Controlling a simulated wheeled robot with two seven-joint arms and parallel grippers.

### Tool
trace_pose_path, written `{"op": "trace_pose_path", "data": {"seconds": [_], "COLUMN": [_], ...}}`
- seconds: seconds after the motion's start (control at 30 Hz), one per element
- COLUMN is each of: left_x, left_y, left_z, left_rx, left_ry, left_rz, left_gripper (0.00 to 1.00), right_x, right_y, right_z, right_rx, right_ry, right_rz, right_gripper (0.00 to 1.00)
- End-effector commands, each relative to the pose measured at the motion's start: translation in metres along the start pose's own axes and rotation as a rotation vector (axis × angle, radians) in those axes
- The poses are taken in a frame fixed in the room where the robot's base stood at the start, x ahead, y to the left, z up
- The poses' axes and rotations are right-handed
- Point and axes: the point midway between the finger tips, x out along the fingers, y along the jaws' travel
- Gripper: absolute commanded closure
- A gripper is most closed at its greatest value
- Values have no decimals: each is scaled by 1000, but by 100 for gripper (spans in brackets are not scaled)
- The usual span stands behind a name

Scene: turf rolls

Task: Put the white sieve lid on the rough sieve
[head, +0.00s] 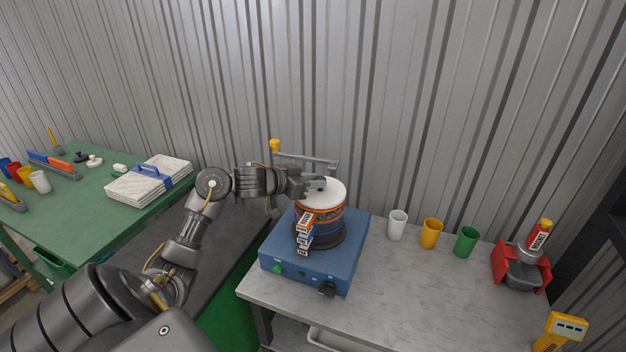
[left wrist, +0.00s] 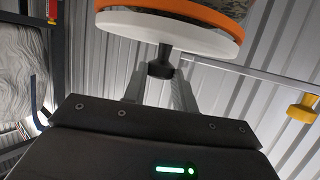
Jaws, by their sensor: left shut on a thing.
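The white sieve lid (head: 325,197) lies flat over the top of the sieve stack, with its dark knob (left wrist: 160,68) facing my left gripper. My left gripper (head: 316,187) comes in from the left and is shut on the knob. The orange-banded top sieve (head: 335,213) is directly under the lid and carries an orange tag. In the left wrist view the white lid (left wrist: 160,35) sits against the orange rim (left wrist: 175,12), roughly centred; whether a thin gap remains I cannot tell. My right gripper is out of view.
The stack stands on a blue shaker (head: 300,272) with a crank arm (head: 305,158) behind. White, yellow and green cups (head: 432,233) and a red-framed holder (head: 521,265) stand to the right. A green table (head: 90,205) is at left.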

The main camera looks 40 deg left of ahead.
Motion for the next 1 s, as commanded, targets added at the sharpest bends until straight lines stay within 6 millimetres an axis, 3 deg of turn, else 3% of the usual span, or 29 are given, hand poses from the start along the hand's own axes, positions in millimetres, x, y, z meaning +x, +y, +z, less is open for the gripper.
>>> {"op": "trace_pose_path", "data": {"seconds": [0.37,0.4,0.53,0.87,1.0], "left_x": [2,2,2,0,-15], "left_y": [0,0,0,0,-1], "left_z": [4,4,4,0,3], "left_rx": [2,2,2,2,5], "left_ry": [0,-1,0,1,-1], "left_rz": [0,0,0,0,-3], "left_gripper": [97,69,52,50,50], "right_x": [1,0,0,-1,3], "right_y": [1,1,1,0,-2], "right_z": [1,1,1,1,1], "right_rx": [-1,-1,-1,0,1], "right_ry": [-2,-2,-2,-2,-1], "right_rz": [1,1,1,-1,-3], "right_gripper": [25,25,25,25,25]}}
